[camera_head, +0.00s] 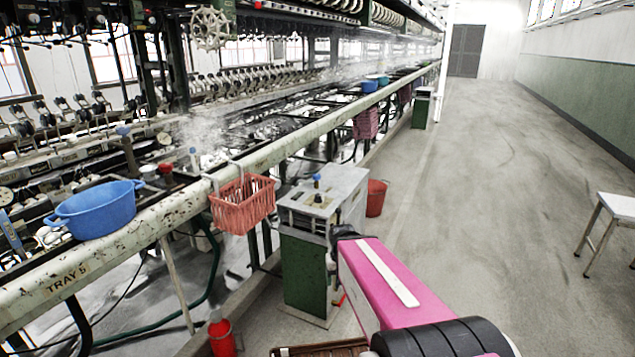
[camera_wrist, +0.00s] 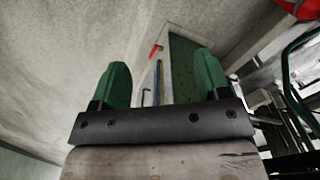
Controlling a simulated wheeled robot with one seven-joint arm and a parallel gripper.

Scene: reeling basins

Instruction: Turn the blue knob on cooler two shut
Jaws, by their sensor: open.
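In the head view a green cabinet with a grey top (camera_head: 323,196) stands on the floor beside the long bench. A small blue knob (camera_head: 317,178) sits on a dark post on its top. I see no readable label saying which cooler it is. My pink arm reaches toward the cabinet's right side, and my gripper is hard to make out there. In the wrist view my gripper (camera_wrist: 160,60) shows two green fingers spread apart with nothing between them. Beyond them are a green panel (camera_wrist: 186,68), a small red part (camera_wrist: 155,50) and a thin blue strip. No blue knob shows clearly there.
A red basket (camera_head: 243,203) hangs on the bench rail, left of the cabinet. A blue basin (camera_head: 95,208) sits on the rail further left. A red bucket (camera_head: 376,197) stands behind the cabinet. A white stool (camera_head: 617,206) is far right. The aisle floor between is clear.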

